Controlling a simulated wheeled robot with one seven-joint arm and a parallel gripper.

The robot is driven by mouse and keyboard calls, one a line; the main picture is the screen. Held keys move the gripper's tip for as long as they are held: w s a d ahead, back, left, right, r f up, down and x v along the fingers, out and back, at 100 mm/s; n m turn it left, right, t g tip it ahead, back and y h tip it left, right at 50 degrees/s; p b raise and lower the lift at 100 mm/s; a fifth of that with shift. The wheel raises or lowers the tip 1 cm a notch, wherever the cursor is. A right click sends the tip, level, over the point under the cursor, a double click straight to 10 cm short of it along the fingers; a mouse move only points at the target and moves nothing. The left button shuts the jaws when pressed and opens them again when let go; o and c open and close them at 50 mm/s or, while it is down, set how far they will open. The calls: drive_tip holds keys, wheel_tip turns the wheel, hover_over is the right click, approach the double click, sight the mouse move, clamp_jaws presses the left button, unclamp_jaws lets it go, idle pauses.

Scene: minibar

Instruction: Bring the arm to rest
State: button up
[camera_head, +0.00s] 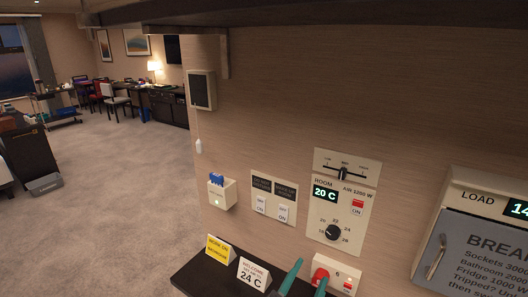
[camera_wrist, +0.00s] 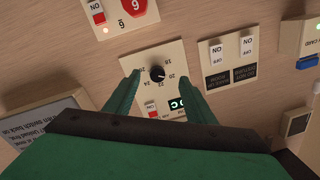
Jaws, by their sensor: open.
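My gripper (camera_head: 309,270) shows at the bottom of the head view as two green fingers, spread apart with nothing between them. In the wrist view my gripper (camera_wrist: 160,74) is open and empty, pointing at the wall. The room thermostat panel (camera_head: 320,222) is on the wall above it, with a black dial (camera_head: 333,232), a slider at the top and a display reading 20 C. In the wrist view the dial (camera_wrist: 157,72) shows between the fingertips. Whether the fingers touch anything cannot be told. Most of my arm is out of view.
A red unit (camera_head: 335,274) is close to the fingers. A dark shelf (camera_head: 190,278) holds a yellow card (camera_head: 219,249) and a white card (camera_head: 253,274). Wall switches (camera_head: 272,206), a card holder (camera_head: 222,194) and a grey breaker box (camera_head: 480,260) are nearby. Open carpet (camera_head: 120,200) lies left.

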drive_tip(key=s+a+f+n+y, duration=0.3)
drive_tip(key=s+a+f+n, duration=0.1)
drive_tip(key=s+f, duration=0.4)
drive_tip(key=s+a+f+n+y, duration=0.4)
drive_tip(key=s+f+n, duration=0.15)
drive_tip(key=f, duration=0.35)
drive_tip(key=s+a+f+y, duration=0.1)
drive_tip(key=s+a, duration=0.1)
drive_tip(key=s, duration=0.9)
drive_tip(key=s+a+f+n, duration=0.1)
drive_tip(key=s+a, duration=0.1)
drive_tip(key=s, duration=0.9)
drive_tip(key=shift+a+f+y, duration=0.2)
drive_tip(key=shift+f+y, duration=0.15)
drive_tip(key=shift+y, duration=0.05)
drive_tip(key=shift+n, duration=0.25)
